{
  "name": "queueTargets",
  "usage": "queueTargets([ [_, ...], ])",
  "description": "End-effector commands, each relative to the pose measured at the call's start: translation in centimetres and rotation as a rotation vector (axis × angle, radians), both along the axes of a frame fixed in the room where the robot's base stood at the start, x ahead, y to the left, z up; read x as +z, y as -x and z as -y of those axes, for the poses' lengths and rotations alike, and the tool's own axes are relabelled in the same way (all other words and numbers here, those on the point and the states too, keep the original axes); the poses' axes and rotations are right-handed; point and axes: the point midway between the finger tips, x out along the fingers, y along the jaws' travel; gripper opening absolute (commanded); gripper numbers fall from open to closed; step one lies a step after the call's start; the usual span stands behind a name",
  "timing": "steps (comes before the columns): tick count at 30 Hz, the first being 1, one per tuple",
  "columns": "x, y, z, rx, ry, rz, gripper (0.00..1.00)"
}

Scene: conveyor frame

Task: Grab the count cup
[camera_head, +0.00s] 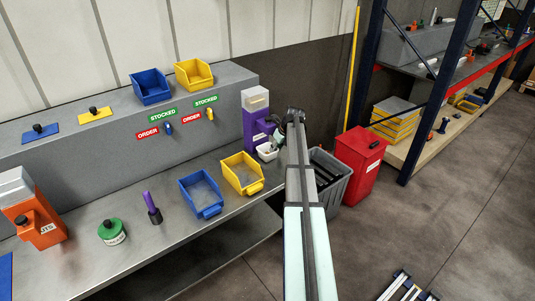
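A small white cup (267,153), which looks like the count cup, sits on the grey bench at the foot of the purple dispenser (254,125). My gripper (276,142) is right beside the cup, at its upper right in the picture. The gripper is small and partly hidden by my own arm, which reaches up from the bottom of the picture. I cannot tell whether the fingers touch the cup or how far apart they are.
A yellow bin (242,173) and a blue bin (201,193) stand on the bench left of the cup. Further left are a purple-handled tool (152,208), a green-lidded jar (112,232) and an orange dispenser (38,220). A grey bin (331,178) and a red bin (361,165) stand right of the bench.

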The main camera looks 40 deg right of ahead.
Motion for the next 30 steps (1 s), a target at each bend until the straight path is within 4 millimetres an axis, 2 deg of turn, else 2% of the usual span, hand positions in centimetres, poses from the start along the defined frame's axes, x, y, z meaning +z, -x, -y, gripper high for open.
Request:
queueTargets([
  [2,0.0,0.0,0.0,0.000,0.000,0.000,0.32],
  [3,0.0,0.0,0.0,0.000,0.000,0.000,0.29],
  [5,0.0,0.0,0.0,0.000,0.000,0.000,0.07],
  [6,0.0,0.0,0.0,0.000,0.000,0.000,0.00],
  [25,0.4,-0.2,-0.3,0.004,0.000,0.000,0.00],
  [30,0.3,1.5,-0.7,0.009,0.000,0.000,0.00],
])
